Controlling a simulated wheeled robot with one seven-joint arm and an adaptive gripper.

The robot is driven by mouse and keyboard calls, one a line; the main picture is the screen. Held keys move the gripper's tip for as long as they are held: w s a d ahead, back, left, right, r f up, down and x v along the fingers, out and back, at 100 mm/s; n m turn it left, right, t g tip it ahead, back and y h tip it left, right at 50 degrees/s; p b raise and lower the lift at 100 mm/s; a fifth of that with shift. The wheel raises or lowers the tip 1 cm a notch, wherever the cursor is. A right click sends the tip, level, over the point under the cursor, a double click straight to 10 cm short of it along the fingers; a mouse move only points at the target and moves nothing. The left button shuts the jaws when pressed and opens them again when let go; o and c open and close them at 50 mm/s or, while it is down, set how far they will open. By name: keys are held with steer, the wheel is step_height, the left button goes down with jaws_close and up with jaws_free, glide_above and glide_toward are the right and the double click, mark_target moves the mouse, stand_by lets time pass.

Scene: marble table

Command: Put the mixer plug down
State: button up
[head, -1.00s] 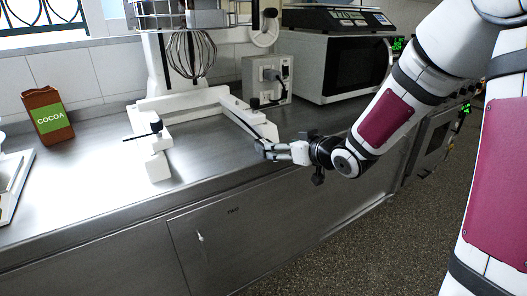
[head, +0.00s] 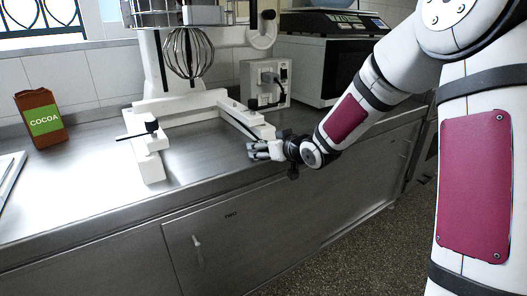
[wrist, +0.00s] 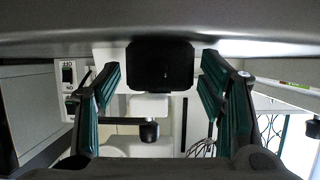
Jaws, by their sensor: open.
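My gripper (head: 256,151) is open at the counter's front edge, beside the end of the mixer's right base leg (head: 262,131). In the wrist view, which looks upside down, its two green-padded fingers (wrist: 162,95) are spread wide. A black block (wrist: 160,66) shows between them with a gap on each side. It looks like the mixer plug, but I cannot tell for sure, nor whether it rests on the counter. In the head view I cannot make it out. The mixer's whisk (head: 188,53) hangs above the base.
The steel counter (head: 205,150) is bare between the base legs. A grey socket box (head: 266,85) with a dark cable stands behind my gripper. A microwave (head: 310,75) with a scale (head: 333,23) on top is at the back right. A cocoa pack (head: 42,119) stands left.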

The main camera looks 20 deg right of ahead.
steer(key=c, duration=1.4)
steer(key=shift+r, duration=0.15)
